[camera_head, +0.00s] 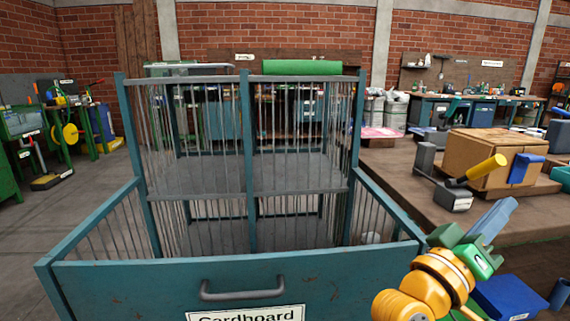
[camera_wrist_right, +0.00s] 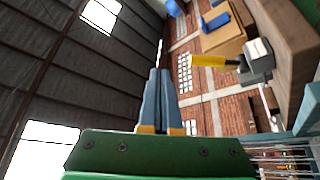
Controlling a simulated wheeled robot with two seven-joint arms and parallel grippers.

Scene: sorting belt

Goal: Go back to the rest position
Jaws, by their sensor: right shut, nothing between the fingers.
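My right gripper (camera_head: 508,204) is at the lower right of the head view, on my orange and green arm. Its blue-grey fingers point up and to the right, in front of the wooden table. In the right wrist view the two fingers of the right gripper (camera_wrist_right: 159,72) lie together with nothing between them. It is apart from the teal cage cart (camera_head: 330,285), whose front panel has a grey handle and a "Cardboard" label. My left gripper is not in view.
A wooden table (camera_head: 405,190) at the right bears a cardboard box (camera_head: 475,152) and a grey clamp with a yellow handle (camera_head: 487,167). A blue bin (camera_head: 505,297) is beside my right arm. Open floor (camera_head: 95,190) lies left of the cart.

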